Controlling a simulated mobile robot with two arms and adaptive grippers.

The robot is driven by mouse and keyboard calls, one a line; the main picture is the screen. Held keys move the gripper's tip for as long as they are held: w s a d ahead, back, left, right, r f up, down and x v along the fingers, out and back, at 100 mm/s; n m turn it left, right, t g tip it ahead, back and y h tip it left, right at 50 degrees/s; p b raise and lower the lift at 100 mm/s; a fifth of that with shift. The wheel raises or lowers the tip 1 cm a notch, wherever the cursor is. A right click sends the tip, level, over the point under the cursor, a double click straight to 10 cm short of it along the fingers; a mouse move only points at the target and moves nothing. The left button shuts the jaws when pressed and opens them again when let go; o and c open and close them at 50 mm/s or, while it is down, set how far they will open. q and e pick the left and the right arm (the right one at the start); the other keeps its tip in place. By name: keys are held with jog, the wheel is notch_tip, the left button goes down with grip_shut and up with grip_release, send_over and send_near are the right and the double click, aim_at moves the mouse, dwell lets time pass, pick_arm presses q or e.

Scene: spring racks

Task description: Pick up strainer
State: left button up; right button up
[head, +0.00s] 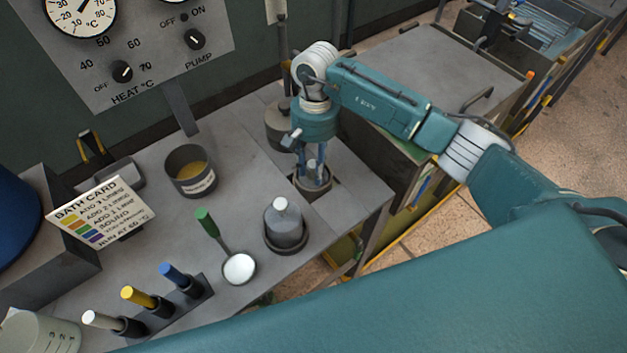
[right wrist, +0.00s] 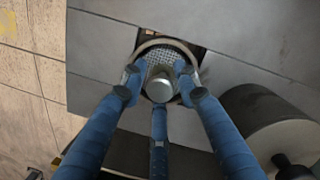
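The strainer appears to be the round metal piece with a perforated plate (right wrist: 160,54) and a grey central knob (right wrist: 160,89) in the right wrist view. It sits in a square opening in the bench. In the head view its round rim (head: 313,186) shows below my right gripper, which hides much of it. My right gripper (head: 312,172) points down over it. In the right wrist view its blue fingers (right wrist: 160,92) are spread around the knob, with gaps beside it. My left gripper is not in view.
On the bench stand a lidded pot (head: 279,125), a cup of yellowish contents (head: 190,172), a bottle in a holder (head: 284,225), a green-handled ladle (head: 239,268), a bath card (head: 100,210) and a rack of coloured-topped tools (head: 160,305). A control panel (head: 150,50) rises behind.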

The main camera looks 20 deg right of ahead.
jog(key=shift+w+f, duration=0.1)
jog(key=shift+c, duration=0.8)
grip_shut()
